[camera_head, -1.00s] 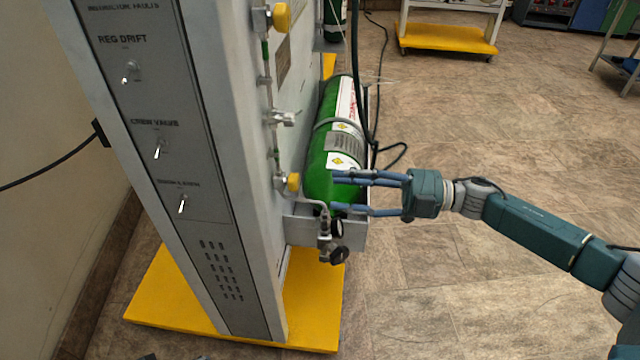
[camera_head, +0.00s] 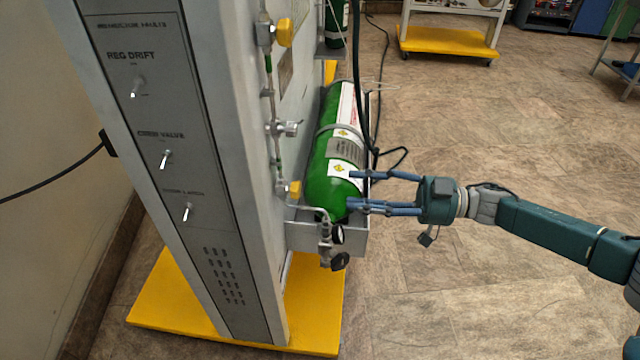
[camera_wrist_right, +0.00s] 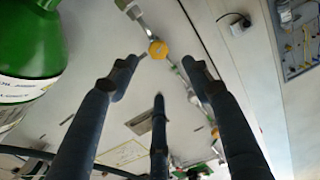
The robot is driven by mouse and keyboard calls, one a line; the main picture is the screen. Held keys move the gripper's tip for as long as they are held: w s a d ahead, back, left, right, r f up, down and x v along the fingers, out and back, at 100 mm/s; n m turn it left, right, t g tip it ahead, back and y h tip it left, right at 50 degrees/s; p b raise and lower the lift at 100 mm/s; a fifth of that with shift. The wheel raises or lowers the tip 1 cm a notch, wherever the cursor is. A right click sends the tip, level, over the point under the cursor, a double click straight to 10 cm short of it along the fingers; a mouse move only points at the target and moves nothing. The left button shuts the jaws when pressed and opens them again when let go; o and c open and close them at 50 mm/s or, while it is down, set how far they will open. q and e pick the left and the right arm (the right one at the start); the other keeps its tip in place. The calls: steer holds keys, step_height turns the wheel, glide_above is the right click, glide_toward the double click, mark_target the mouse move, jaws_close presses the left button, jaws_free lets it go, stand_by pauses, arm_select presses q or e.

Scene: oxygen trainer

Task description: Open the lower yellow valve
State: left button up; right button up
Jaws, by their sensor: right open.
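The lower yellow valve (camera_head: 295,188) is a small yellow knob on the pipework at the panel's side, left of the green cylinder's front end. My right gripper (camera_head: 351,190) is open and empty, to the right of the valve, its fingers pointing left across the front of the cylinder. A gap separates the fingertips from the knob. In the right wrist view a yellow knob (camera_wrist_right: 158,49) shows beyond the spread fingers, between their tips and untouched. My left gripper is not in view.
The green cylinder (camera_head: 329,165) lies in a grey bracket (camera_head: 303,238) close to the fingers. Black gauges (camera_head: 339,261) sit below the valve. An upper yellow knob (camera_head: 285,32) is higher on the panel. Dark hoses (camera_head: 374,100) hang behind.

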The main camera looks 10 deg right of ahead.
mark_target(300, 188)
steer(key=w+a+m, duration=0.1)
steer(key=a, duration=0.2)
steer(key=w+a+m, duration=0.1)
steer(key=a, duration=0.2)
steer(key=w+a+m+b, duration=0.1)
steer(key=a, duration=0.3)
steer(key=shift+w, duration=0.25)
steer(key=shift+c, duration=0.5)
steer(key=shift+r, duration=0.1)
steer(key=c, duration=1)
